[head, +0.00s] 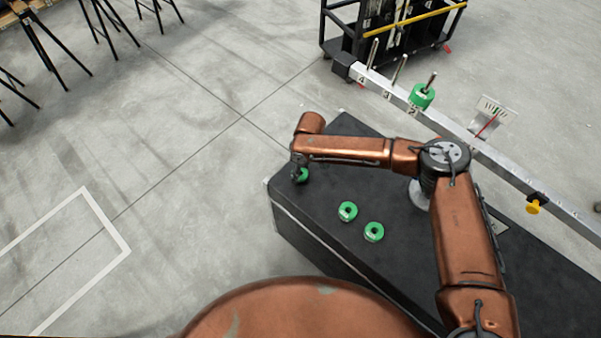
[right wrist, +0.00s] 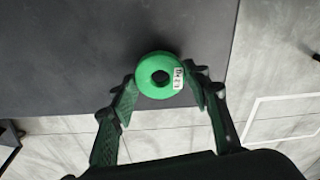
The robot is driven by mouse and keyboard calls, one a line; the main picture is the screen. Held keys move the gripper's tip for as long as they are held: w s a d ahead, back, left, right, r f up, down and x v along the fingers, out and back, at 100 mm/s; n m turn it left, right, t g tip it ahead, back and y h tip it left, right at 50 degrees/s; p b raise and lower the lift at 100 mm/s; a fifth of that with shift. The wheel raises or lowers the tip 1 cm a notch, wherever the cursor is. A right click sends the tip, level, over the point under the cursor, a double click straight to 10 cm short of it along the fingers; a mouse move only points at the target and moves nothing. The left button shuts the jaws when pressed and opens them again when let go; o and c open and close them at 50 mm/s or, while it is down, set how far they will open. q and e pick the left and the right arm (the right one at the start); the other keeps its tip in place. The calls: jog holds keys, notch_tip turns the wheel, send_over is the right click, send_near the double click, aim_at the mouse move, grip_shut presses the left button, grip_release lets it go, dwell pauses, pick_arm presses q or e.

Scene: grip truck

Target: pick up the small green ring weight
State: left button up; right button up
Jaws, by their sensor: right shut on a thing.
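A small green ring weight (right wrist: 160,75) with a dark centre hole and a white label sits between the two fingers of my right gripper (right wrist: 158,88), which is shut on it. In the head view this ring (head: 301,175) shows under my right wrist at the far left corner of the black case, partly hidden by the arm. Two more green rings lie flat on the case, one at the left (head: 348,211) and one at the right (head: 374,232). I cannot tell whether the held ring touches the case top. My left gripper is not in view.
The black case (head: 310,232) ends in an edge close to the held ring. A metal beam (head: 455,127) with upright pegs and a larger green weight (head: 422,96) runs behind the case. A black cart (head: 385,35) stands at the back. Open floor lies left.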

jog(key=s+r+p, duration=0.6)
jog(key=s+r, duration=0.6)
jog(key=s, duration=0.2)
pick_arm(q)
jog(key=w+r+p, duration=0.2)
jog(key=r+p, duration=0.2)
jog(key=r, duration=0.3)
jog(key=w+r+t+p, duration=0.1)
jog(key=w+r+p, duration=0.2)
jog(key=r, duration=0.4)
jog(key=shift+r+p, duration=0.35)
jog(key=shift+p, duration=0.4)
pick_arm(e)
notch_tip(320, 180, up, 7)
jog(key=shift+a, duration=0.1)
